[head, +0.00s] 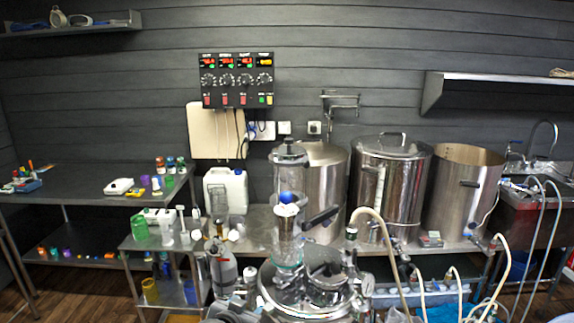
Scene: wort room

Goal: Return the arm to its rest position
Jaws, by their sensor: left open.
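My left gripper (217,247) shows small at the lower middle, left of the steel vessel lid (305,285). Its grey body points up and its jaws are open, with nothing clearly held between them. It appears in front of the low steel bench; whether it touches anything is too small to tell. My right gripper cannot be made out.
Large steel kettles (390,185) stand behind. Hoses (385,240) loop at the right. A side table (85,182) with small items stands left. A control panel (237,80) hangs behind.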

